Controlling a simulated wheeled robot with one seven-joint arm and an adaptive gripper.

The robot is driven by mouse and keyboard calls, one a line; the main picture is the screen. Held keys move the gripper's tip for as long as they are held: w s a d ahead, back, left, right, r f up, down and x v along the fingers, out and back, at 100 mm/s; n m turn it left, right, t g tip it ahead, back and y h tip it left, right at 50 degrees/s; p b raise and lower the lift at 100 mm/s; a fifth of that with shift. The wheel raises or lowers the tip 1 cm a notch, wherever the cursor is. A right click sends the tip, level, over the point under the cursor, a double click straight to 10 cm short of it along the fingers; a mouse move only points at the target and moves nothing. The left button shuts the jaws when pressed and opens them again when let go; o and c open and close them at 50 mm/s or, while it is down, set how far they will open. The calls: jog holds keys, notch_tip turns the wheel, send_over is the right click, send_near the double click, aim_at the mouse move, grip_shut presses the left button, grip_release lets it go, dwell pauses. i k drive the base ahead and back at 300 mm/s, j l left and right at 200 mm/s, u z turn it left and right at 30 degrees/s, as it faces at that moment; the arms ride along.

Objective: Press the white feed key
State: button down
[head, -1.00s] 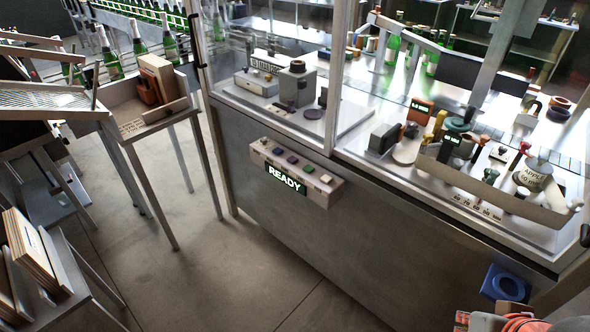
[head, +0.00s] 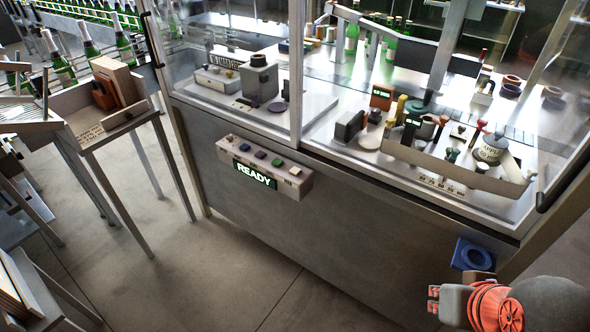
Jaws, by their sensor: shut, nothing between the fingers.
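The control box (head: 264,180) is mounted on the front of the steel machine, with a lit green READY display (head: 254,174) on its face. A row of small coloured keys runs along its top. The white key (head: 295,170) is at the right end of the row, beside a green key (head: 277,162). My gripper (head: 433,299) is at the lower right, in front of the machine, with orange-red parts behind its fingers. It is empty and well apart from the box, to its lower right in the picture.
A blue ring-shaped fitting (head: 474,255) is on the machine front just above my gripper. Glass guards (head: 225,60) enclose the worktop above the box. A wooden-topped stand (head: 95,128) is at the left. The floor (head: 200,280) before the machine is clear.

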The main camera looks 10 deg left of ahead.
aim_at(295, 171)
jog(key=z, duration=0.2)
jog(key=j+z, duration=0.85)
jog(key=j, duration=0.45)
jog(key=k+j+z, duration=0.1)
jog(key=j, duration=0.35)
jog(key=k+j, duration=0.1)
jog(key=j, duration=0.35)
jog(key=k+j+z, duration=0.1)
jog(key=j, duration=0.75)
jog(key=k+z, duration=0.05)
